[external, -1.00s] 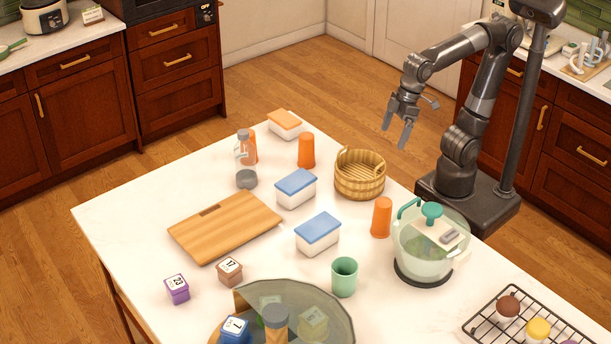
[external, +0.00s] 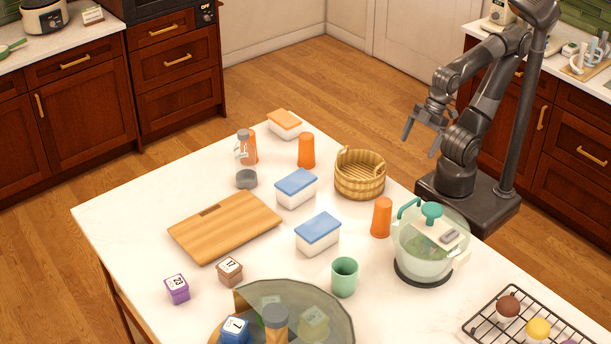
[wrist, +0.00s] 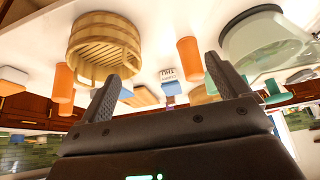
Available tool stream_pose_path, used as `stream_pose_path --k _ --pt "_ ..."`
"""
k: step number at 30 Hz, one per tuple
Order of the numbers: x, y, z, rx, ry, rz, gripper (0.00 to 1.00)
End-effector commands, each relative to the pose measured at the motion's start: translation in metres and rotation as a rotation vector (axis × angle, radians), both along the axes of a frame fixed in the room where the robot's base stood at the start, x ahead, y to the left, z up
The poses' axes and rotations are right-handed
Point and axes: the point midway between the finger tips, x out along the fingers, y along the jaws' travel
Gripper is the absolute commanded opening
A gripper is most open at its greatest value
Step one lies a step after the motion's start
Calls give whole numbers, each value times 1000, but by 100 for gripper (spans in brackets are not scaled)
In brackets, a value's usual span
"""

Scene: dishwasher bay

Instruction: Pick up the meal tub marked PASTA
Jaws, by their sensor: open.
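Three white meal tubs stand on the island: one with a blue lid in the middle (external: 318,234), another blue-lidded one behind it (external: 296,188), and an orange-lidded one at the far corner (external: 285,125). No PASTA mark is readable on any of them. In the wrist view, which looks upside down, a blue-lidded tub (wrist: 169,88) shows a short dark marking, perhaps THU; the orange-lidded tub (wrist: 12,82) is at the left edge. My gripper (external: 420,145) is open and empty, beyond the island's right edge and apart from all tubs; its fingers show in the wrist view (wrist: 161,70).
A mint cup (external: 344,278) is close to the middle tub. A cutting board (external: 225,226) lies left of the tubs.

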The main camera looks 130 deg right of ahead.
Motion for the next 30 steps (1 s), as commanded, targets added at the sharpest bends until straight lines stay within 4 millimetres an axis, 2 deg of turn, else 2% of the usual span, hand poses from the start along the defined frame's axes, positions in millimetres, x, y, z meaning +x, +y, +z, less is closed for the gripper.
stream_pose_path --k 5,14,23,30 --pt "25 -8 8 -6 19 3 93" --pt "113 -47 17 -20 63 35 93" --pt "199 -114 -1 -17 91 63 93" --pt "253 -180 -33 -8 101 82 93"
